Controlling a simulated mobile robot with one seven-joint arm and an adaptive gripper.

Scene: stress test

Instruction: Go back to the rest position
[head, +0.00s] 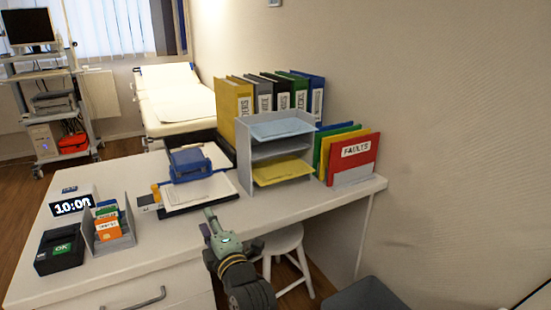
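My gripper (207,222) is at the front edge of the white desk (150,238), just in front of a clipboard with white paper (200,192). My arm reaches up to it from the bottom of the picture. The gripper is small and seen from behind, so I cannot tell how far apart its fingers are. I see no object in it. Whether it touches the desk is unclear.
A grey paper shelf (245,165), binders (238,105) and a red FAULTS folder (352,160) stand at the back. A card holder (122,240), clock (72,206) and black OK box (60,250) are left. A white stool (284,240) stands under the right side.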

